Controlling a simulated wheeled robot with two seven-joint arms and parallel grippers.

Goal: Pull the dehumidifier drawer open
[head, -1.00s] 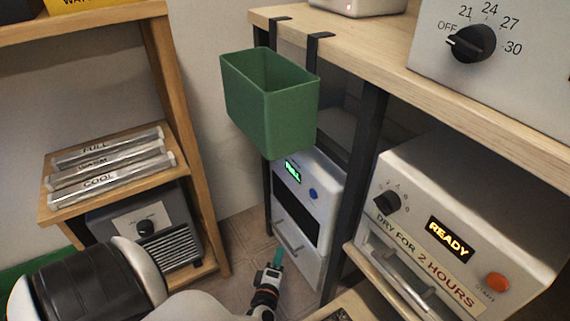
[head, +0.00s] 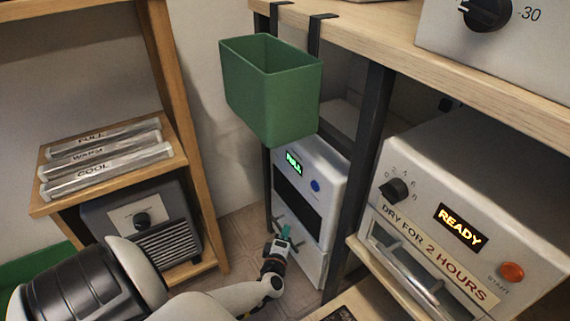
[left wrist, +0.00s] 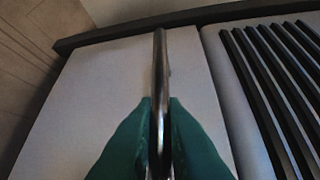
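The dehumidifier (head: 333,200) is a white box under the bench with a lit green display, a blue button and a dark window. Its drawer (head: 312,268) is the pale lower front, which looks flush with the body. My left gripper (head: 286,232) is at the drawer's front, hiding part of the handle. In the left wrist view, the metal bar handle (left wrist: 160,70) runs between my green fingertips (left wrist: 159,105), which are close against it on both sides. The drawer's pale front (left wrist: 100,85) lies behind them. My right gripper is not in view.
A green bin (head: 270,95) hangs from the bench edge above the dehumidifier. A dark bench leg (head: 362,170) stands to its right, beside a white dryer (head: 470,200) reading READY. A wooden shelf with a grey heater (head: 140,218) is at left. Floor shows between them.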

